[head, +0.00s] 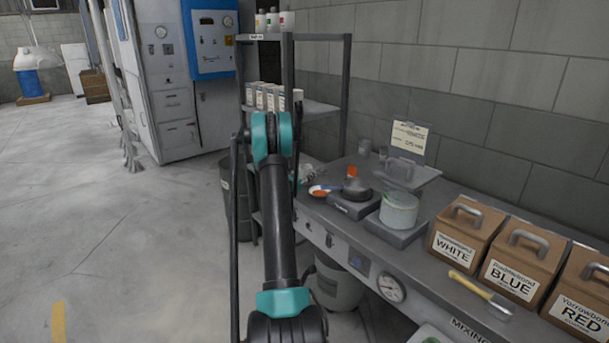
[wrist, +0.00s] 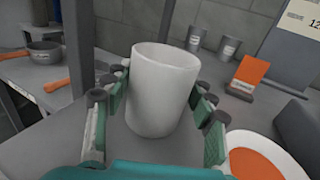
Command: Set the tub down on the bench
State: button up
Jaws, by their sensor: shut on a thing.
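A plain white tub (wrist: 165,85), open at the top, stands roughly upright in the wrist view. My gripper (wrist: 160,98) is shut on its sides, with teal-and-grey fingers to the left and right of it. The bench (head: 421,262) runs along the wall at right in the head view. Its grey top (wrist: 65,140) also shows beneath the tub in the wrist view. I cannot tell whether the tub's base touches it. In the head view my arm hides most of the gripper and tub.
A plate of orange stuff (wrist: 262,168) lies close at the tub's right. An orange card (wrist: 254,72) and two grey cups (wrist: 194,39) stand behind. A dark pan (head: 357,188), a pale pot (head: 399,211) and labelled boxes (head: 463,233) crowd the bench further right.

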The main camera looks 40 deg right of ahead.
jog(key=o, duration=0.9)
jog(key=v, duration=1.2)
jog(key=shift+r, duration=0.15)
jog(key=s+a+r+m+g+y, duration=0.25)
jog(key=s+a+m+y, duration=0.35)
jog(key=s+a+m, duration=0.75)
jog(key=s+a+f+m+y, duration=0.1)
jog(key=s+a+m+y, duration=0.2)
jog(key=s+a, duration=0.4)
jog(key=s+a+f+m+g+y, duration=0.1)
jog(key=s+a+f+m+y, duration=0.1)
jog(key=s+a, duration=0.5)
jog(key=s+a+f+m+y, duration=0.2)
jog(key=s+a+m+y, duration=0.3)
jog(key=a, duration=0.7)
jog(key=shift+s+a, duration=0.4)
jog(key=shift+s, duration=0.75)
jog(key=shift+g, duration=0.25)
